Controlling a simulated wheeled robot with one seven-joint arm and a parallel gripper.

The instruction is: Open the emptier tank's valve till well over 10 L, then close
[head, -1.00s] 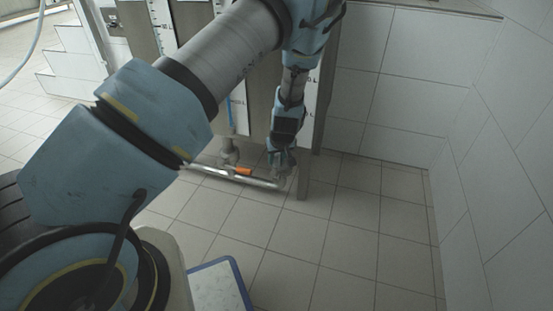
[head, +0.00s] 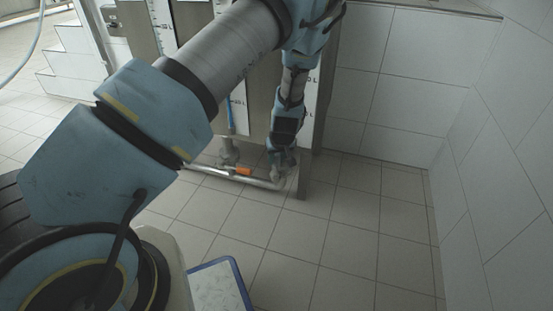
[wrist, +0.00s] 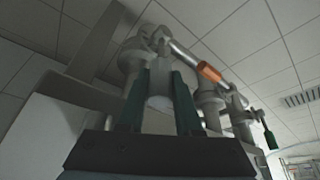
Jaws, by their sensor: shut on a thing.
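My gripper (wrist: 158,85) is shut on a pale grey piece, apparently a valve handle (wrist: 160,88), in the wrist view. It sits between the two dark fingers, just below the grey pipework. In the head view my gripper (head: 281,168) is low at the right end of the pipe (head: 205,172), by the tank's foot. The handle itself is hidden there. A second valve lever with a dark green grip (wrist: 269,136) hangs at the right of the wrist view. Level scales show on the tanks: one at left (head: 164,30), one at right (head: 311,95). The liquid levels cannot be read clearly.
An orange band (head: 243,171) sits on the pipe, left of my gripper; it also shows in the wrist view (wrist: 209,72). A blue-rimmed white board (head: 222,285) lies on the floor in front. Tiled walls stand behind and to the right. The floor at right is clear.

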